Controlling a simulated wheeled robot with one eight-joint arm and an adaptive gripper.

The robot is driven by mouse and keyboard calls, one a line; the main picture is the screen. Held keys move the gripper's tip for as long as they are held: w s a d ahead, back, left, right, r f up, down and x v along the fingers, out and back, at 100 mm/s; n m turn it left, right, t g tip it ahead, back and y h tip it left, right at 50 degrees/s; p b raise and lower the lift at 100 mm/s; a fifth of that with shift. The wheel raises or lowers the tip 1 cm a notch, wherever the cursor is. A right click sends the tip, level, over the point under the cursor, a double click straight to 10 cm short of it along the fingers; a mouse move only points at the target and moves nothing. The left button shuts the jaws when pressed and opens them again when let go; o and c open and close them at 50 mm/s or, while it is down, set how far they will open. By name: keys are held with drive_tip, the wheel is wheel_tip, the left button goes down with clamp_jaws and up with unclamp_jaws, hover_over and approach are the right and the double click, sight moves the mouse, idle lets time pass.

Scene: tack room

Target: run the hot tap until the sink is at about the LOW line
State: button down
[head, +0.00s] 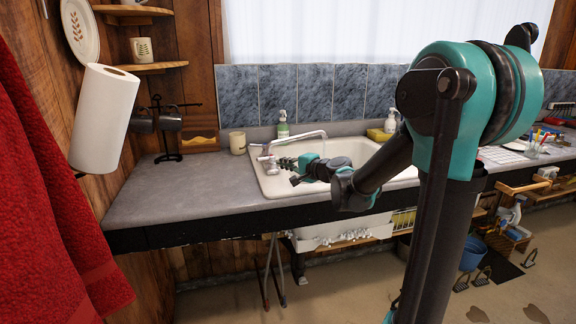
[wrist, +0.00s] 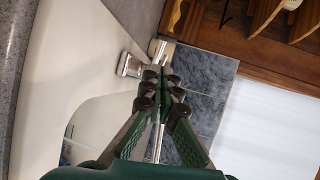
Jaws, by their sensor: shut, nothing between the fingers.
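The white sink (head: 345,148) is set into the grey counter; its floor and the LOW line cannot be made out. The chrome tap (head: 295,138) stands at the sink's left end, its spout reaching right over the basin. My gripper (head: 277,163) is shut and empty, its fingertips at or close to the tap's near handle; contact cannot be told. In the wrist view, my gripper (wrist: 160,78) has its tips together, just beside a chrome tap handle (wrist: 130,65). Part of the spout is hidden behind the fingers. I see no running water, and which handle is hot cannot be read.
A dark mug stand (head: 165,130) is on the left counter. A yellow sponge (head: 379,134) lies at the sink's back edge. The counter's front left (head: 165,205) is clear.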

sight(262, 159)
drive_tip(key=x, duration=0.9)
drive_tip(key=shift+w+a, duration=0.1)
drive_tip(key=shift+a, duration=0.1)
